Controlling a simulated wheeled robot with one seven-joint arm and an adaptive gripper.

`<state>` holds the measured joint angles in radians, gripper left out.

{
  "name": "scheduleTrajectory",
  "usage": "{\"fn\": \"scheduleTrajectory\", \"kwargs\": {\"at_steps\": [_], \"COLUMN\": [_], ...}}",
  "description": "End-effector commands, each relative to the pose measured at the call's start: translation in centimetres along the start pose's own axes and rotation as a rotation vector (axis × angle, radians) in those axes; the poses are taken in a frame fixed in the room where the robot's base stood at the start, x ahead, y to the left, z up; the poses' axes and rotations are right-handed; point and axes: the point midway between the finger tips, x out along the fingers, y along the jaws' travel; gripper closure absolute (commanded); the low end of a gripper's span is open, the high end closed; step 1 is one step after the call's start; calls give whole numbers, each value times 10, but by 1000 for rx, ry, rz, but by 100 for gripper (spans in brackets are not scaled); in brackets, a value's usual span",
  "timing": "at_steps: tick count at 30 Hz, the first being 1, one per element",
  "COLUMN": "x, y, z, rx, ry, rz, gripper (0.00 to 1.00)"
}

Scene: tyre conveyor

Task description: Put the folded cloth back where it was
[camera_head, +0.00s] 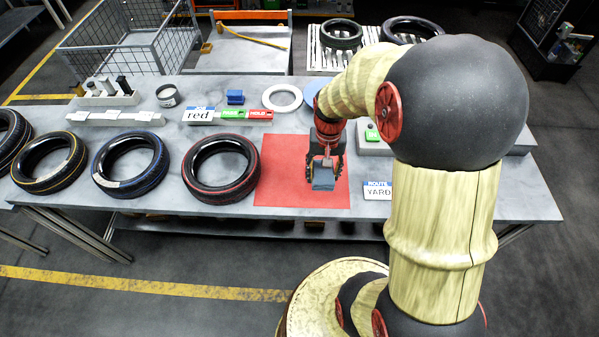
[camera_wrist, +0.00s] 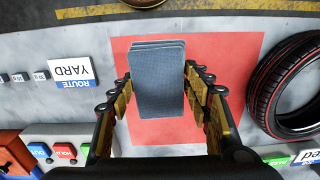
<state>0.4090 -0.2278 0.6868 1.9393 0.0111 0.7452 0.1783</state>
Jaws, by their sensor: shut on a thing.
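The folded cloth (camera_head: 323,180) is a blue-grey layered rectangle. In the head view it hangs at the tips of my gripper (camera_head: 325,170), over the red mat (camera_head: 280,175). In the wrist view the folded cloth (camera_wrist: 157,85) lies between the two fingers of my gripper (camera_wrist: 157,90), with the red mat (camera_wrist: 232,55) behind it. My gripper is shut on the cloth. I cannot tell whether the cloth touches the mat.
A red-striped tyre (camera_head: 222,168) lies left of the mat, with more tyres further left. The "ROUTE YARD" sign (camera_head: 377,191) stands right of the mat.

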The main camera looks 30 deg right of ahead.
Motion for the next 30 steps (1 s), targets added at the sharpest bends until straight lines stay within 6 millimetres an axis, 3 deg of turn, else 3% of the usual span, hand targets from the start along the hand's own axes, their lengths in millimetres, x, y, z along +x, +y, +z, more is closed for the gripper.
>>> {"fn": "scheduleTrajectory", "kwargs": {"at_steps": [6,12,23,30], "x": [25,58,81,113], "y": [-34,-52,-66,-67], "z": [-37,-59,-75,-76], "rx": [-4,-2,-2,-1], "ry": [-2,-3,0,-1], "rz": [1,1,0,0], "gripper": [83,83,83,83]}}
